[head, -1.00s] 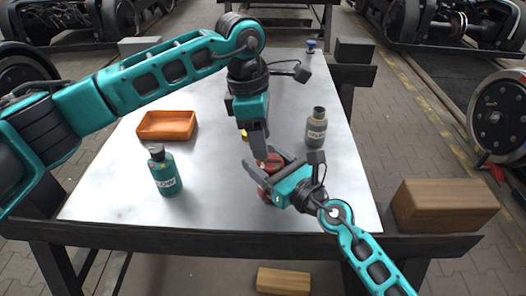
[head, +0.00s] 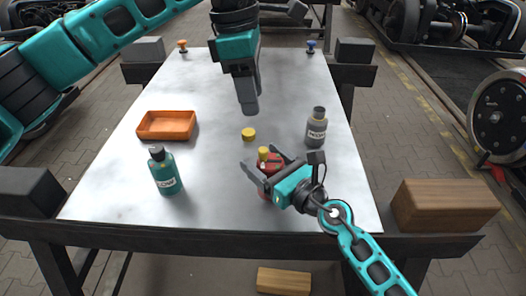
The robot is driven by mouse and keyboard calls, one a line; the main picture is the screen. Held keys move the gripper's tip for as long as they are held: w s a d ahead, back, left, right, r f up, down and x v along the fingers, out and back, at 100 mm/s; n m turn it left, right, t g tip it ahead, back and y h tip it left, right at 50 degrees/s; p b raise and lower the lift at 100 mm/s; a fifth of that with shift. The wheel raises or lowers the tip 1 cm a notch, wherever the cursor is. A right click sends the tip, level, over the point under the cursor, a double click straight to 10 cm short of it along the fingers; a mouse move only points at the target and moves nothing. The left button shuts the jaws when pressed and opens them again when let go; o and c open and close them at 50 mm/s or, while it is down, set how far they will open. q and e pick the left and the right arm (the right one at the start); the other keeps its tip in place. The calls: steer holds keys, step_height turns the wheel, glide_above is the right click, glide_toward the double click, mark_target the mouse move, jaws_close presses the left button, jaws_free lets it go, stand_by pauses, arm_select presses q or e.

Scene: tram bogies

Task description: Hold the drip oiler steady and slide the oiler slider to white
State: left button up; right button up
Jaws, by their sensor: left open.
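The drip oiler (head: 268,161) looks like a small red body with a yellow knob (head: 263,153) on top, near the front middle of the table. My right gripper (head: 265,168) has a finger on each side of it and appears closed around it. Its lower body is largely hidden by that gripper. I cannot make out the slider or its colour marks at this size. My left gripper (head: 248,108) is open and empty, pointing down above the table, behind and slightly left of the oiler, apart from it.
A yellow disc (head: 249,134) lies behind the oiler. A teal bottle (head: 165,172) and an orange tray (head: 167,126) are at left, a grey bottle (head: 316,128) at right. Orange (head: 182,46) and blue (head: 311,47) knobed items stand at the far edge. The table (head: 215,200) is otherwise clear.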

steer(key=o, duration=0.3)
